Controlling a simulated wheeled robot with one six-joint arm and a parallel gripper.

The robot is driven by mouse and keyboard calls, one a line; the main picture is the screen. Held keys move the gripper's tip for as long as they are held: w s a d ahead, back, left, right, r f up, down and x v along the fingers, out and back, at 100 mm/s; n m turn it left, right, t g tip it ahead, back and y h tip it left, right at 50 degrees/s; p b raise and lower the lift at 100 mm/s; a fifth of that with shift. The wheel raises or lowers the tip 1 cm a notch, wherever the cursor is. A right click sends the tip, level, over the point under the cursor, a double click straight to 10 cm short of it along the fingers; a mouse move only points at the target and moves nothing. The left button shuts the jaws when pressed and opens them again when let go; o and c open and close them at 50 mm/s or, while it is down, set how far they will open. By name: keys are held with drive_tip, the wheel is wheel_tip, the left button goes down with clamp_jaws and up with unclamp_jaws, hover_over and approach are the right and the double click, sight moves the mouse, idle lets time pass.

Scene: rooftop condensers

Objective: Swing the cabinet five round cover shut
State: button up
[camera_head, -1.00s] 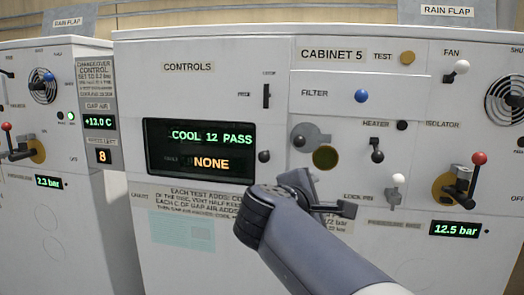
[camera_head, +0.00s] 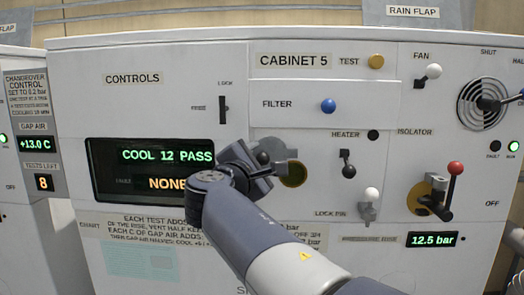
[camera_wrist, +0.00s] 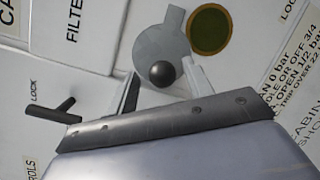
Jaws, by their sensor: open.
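The round cover of cabinet 5 is a grey disc (camera_head: 277,149) with a dark ball knob (camera_wrist: 162,73). It hangs swung aside, to the upper left of the round olive port (camera_head: 294,174), which shows uncovered. In the wrist view the cover (camera_wrist: 160,42) lies beside the port (camera_wrist: 209,29). My gripper (camera_wrist: 161,88) is open, with one pale finger on each side of the knob in the picture. I cannot tell whether either finger touches it. In the head view my gripper (camera_head: 258,168) partly hides the cover and knob.
The black-framed display (camera_head: 120,172) is left of my gripper. The heater lever (camera_head: 347,163), white lock pin (camera_head: 371,194) and red-knobbed isolator lever (camera_head: 452,185) stand out to the right. A lock lever (camera_wrist: 52,110) is left in the wrist view.

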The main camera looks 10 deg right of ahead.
drive_tip(key=shift+x, duration=0.85)
drive_tip(key=shift+c, duration=0.3)
clamp_jaws()
